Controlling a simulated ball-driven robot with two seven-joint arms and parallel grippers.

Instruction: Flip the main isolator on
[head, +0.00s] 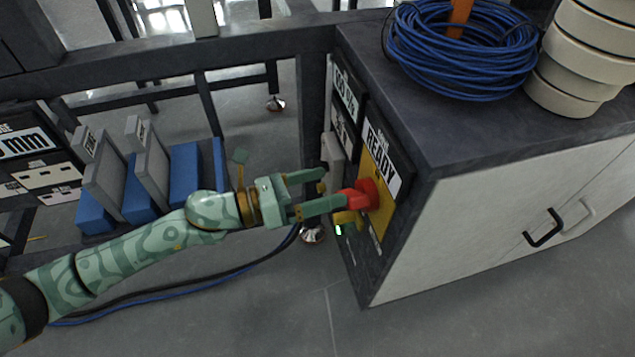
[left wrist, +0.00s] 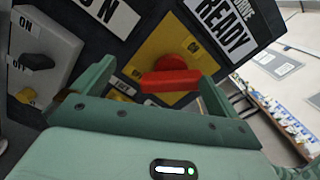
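The main isolator is a red rotary handle (head: 368,194) on a yellow plate (head: 381,163), on the dark end panel of the cabinet. In the left wrist view the red handle (left wrist: 170,80) lies roughly crosswise on its yellow plate (left wrist: 172,42). My right gripper is not in view.
A grey switch box (left wrist: 40,60) with ON and OFF labels and a black knob is beside the isolator. A READY label (head: 382,158) is above it. A blue cable coil (head: 460,55) and cream rolls (head: 585,55) stand on the cabinet top. Blue blocks (head: 185,172) lie left.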

